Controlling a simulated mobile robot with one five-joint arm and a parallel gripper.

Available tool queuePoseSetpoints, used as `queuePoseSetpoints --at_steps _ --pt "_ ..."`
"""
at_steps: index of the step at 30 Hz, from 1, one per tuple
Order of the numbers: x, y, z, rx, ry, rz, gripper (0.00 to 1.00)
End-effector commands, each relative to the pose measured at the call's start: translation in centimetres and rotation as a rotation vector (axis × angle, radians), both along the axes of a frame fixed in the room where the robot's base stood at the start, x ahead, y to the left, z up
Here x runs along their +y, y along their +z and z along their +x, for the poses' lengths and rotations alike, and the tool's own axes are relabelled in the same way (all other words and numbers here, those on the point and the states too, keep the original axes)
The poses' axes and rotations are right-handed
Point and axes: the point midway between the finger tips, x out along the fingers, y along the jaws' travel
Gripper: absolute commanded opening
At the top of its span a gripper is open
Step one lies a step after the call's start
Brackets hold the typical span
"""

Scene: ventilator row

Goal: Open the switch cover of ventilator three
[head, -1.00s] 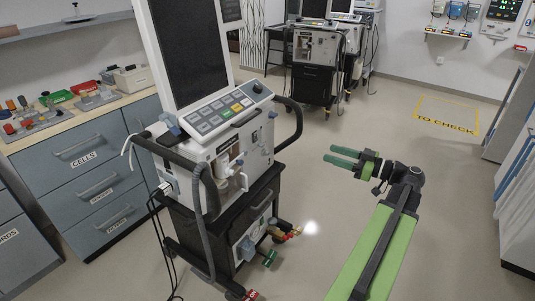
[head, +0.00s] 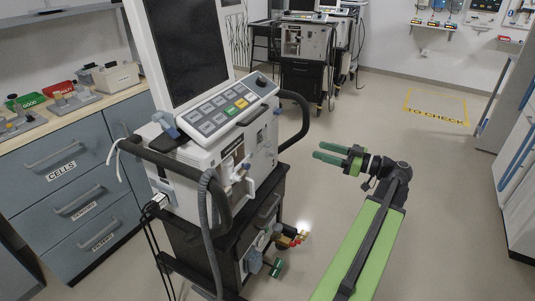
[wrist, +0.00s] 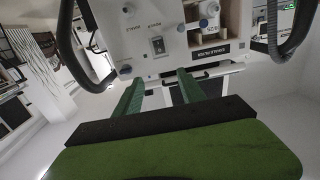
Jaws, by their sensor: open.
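A white ventilator (head: 202,168) with a tilted screen and keypad stands on a black cart in the left half of the head view. No number is readable on it. My green gripper (head: 316,152) is open and empty, to the right of the ventilator and apart from it, pointing left at it. In the wrist view a white panel (wrist: 137,27) fills the top, with knobs and small labels. A small plate with a dark switch (wrist: 158,46) sits on it, beyond my open fingers (wrist: 160,84). I cannot tell whether a clear cover lies over the switch.
Grey hose handles (head: 298,125) curve out from the ventilator's sides, and cables hang at its left. Colored fittings (head: 290,240) stick out low on the cart. More ventilators (head: 305,45) stand at the back. A drawer cabinet (head: 70,185) is at left. The floor at right is clear.

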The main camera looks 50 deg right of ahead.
Motion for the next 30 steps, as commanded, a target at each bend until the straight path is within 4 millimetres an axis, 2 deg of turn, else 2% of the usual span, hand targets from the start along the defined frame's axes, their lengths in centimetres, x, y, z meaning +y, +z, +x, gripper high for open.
queuePoseSetpoints --at_steps 1,8,17,20,30 --pt "0.1 -1.7 0.1 0.0 0.002 0.0 0.47" --pt "0.3 -4.5 0.4 0.0 0.007 0.0 0.47" --pt "0.6 -4.5 1.1 0.0 0.01 0.0 0.47" --pt "1.1 -4.4 2.6 0.0 0.012 0.0 0.47" --pt "3.5 -4.4 10.8 0.0 0.014 0.0 0.47"
